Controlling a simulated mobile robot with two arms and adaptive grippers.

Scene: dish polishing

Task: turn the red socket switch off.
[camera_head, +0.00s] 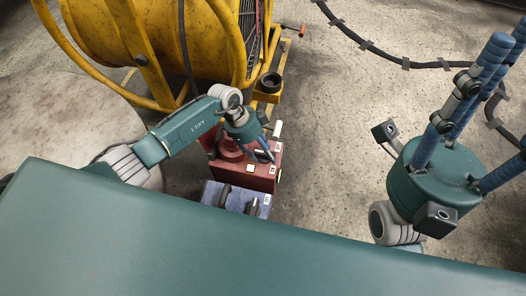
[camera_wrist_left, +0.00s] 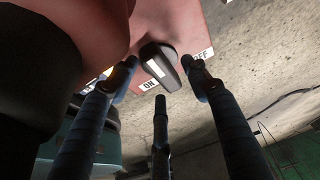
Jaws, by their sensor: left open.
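The red socket box (camera_head: 262,178) stands on the floor just beyond my teal body, with white labels on it. My left gripper (camera_head: 262,150) is over the box, its blue fingers pointing down at it. In the left wrist view, a black switch knob (camera_wrist_left: 172,66) with a white mark sits on the red surface (camera_wrist_left: 180,20). An ON label (camera_wrist_left: 149,84) and an OFF label (camera_wrist_left: 204,54) are beside it; the white mark is on the knob's ON side. My left gripper (camera_wrist_left: 158,75) is open, its fingers spread around the knob; contact is unclear.
A blue-grey socket box (camera_head: 222,194) stands nearer, next to the red one. A yellow cable reel (camera_head: 150,45) stands behind. A cable (camera_head: 400,64) lies across the floor (camera_head: 335,160), which is mostly clear.

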